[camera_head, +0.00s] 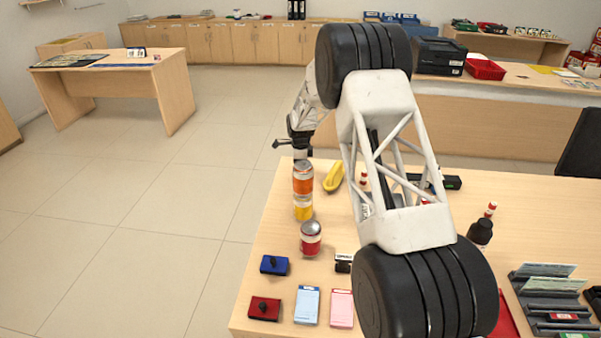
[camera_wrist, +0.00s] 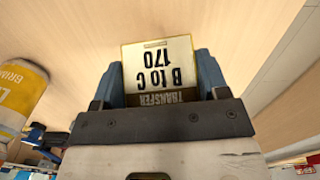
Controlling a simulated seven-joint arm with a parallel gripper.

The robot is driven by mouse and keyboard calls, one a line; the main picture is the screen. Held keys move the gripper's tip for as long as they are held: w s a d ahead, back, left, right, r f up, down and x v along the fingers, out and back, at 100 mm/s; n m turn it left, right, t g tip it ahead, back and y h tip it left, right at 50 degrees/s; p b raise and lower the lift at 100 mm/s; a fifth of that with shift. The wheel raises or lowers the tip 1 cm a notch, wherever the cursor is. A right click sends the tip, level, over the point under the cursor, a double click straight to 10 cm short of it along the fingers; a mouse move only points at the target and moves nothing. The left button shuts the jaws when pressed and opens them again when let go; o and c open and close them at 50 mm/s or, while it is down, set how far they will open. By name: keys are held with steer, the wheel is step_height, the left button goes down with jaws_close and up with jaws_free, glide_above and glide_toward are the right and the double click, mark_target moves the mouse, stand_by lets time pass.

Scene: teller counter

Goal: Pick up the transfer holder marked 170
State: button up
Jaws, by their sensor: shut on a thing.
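The transfer holder (camera_wrist: 158,62) shows in the wrist view as a pale yellow-edged card reading "B to C 170", with a dark "TRANSFER" strip, upside down in the picture. My gripper (camera_wrist: 160,82) is shut on it, with a blue finger at each side. In the head view my gripper (camera_head: 300,142) is small and dark, over the counter's far left part, just above an orange can. I cannot make out the holder in the head view. Whether it touches the counter cannot be told.
The orange can (camera_head: 303,180) and a yellow can (camera_head: 303,209) stand close by; a red can (camera_head: 311,241) is nearer. A yellow object (camera_head: 334,177) lies to the right. Blue (camera_head: 274,264) and red (camera_head: 264,308) stamps sit in front. My arm hides the counter's middle.

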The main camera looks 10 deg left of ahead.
steer(key=shift+r, duration=2.75)
